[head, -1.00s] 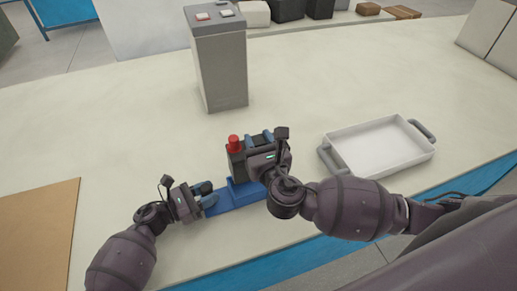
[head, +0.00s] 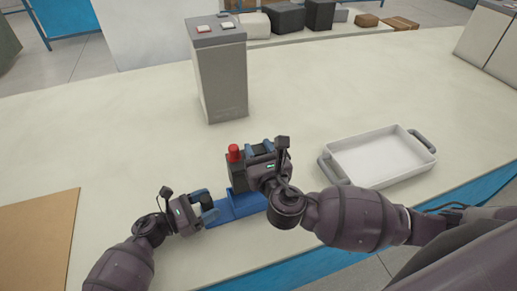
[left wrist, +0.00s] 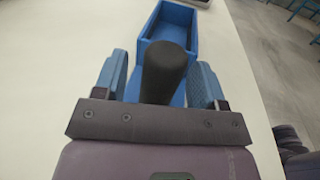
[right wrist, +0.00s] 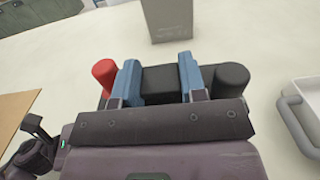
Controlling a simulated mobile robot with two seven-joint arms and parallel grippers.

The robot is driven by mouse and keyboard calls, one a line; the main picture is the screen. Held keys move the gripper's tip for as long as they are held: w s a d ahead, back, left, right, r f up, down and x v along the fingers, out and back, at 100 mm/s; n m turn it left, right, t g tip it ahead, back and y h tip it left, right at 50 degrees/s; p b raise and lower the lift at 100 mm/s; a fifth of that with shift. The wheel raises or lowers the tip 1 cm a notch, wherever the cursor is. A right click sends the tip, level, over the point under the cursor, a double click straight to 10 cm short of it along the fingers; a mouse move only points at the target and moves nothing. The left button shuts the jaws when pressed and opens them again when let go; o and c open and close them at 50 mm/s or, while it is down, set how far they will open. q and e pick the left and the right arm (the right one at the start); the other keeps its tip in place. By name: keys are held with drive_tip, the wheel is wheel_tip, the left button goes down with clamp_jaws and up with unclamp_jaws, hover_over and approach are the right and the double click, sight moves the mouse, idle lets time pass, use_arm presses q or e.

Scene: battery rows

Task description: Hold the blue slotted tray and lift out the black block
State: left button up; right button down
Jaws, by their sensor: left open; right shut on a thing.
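The blue slotted tray (head: 240,206) lies on the table near its front edge. In the left wrist view the tray (left wrist: 172,18) has a slot that looks empty, and its dark round handle (left wrist: 163,70) stands between my left fingers. My left gripper (head: 206,204) is open, with gaps on both sides of the handle. The black block (head: 236,172), with a red post and a black post on top, is gripped by my right gripper (head: 260,149). In the right wrist view both blue fingers press the block (right wrist: 160,84) between its posts. The block appears above the tray; its underside is hidden.
A grey box-like pillar (head: 220,80) with buttons on top stands behind the block. A white two-handled tray (head: 378,184) sits empty to the right. A brown board (head: 38,235) lies at the left. The table between the pillar and the white tray is clear.

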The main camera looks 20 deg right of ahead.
use_arm(q)
drive_tip(key=a, duration=0.4)
drive_tip(key=s+a, duration=0.1)
drive_tip(key=a, duration=0.2)
drive_tip(key=s+a, duration=0.1)
drive_tip(key=a, duration=0.3)
drive_tip(key=shift+s+a, duration=0.1)
drive_tip(key=shift+a, duration=0.2)
use_arm(e)
drive_tip(key=shift+r, duration=0.2)
